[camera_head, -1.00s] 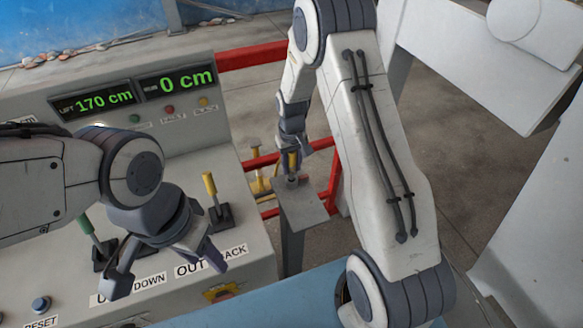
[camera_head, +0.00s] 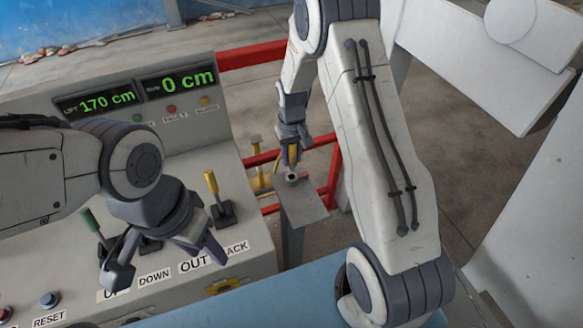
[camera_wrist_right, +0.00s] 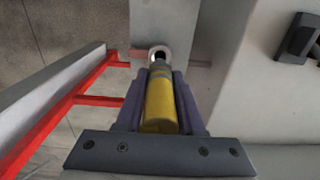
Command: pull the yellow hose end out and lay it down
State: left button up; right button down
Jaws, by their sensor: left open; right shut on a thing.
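The yellow hose end (camera_head: 293,154) is upright in my right gripper (camera_head: 291,148), just above a grey stand (camera_head: 303,206). The socket (camera_head: 291,177) on the stand shows a dark open mouth below it. In the right wrist view the yellow body of the hose end (camera_wrist_right: 158,108) lies between both fingers of my right gripper (camera_wrist_right: 155,82). Its grey tip points at the ring-shaped socket (camera_wrist_right: 158,53) and appears just clear of it. My left gripper (camera_head: 163,258) is open and empty over the control console.
The console (camera_head: 185,130) carries a yellow lever (camera_head: 212,184), a green lever (camera_head: 91,222) and displays reading 170 cm and 0 cm. Red rails (camera_head: 335,175) stand beside the stand. A blue surface (camera_head: 290,296) lies in front.

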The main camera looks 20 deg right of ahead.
aim_at(292, 149)
jog(key=shift+r, duration=0.1)
jog(key=shift+r+p, duration=1.55)
jog(key=shift+r, duration=0.45)
jog(key=shift+f, duration=0.15)
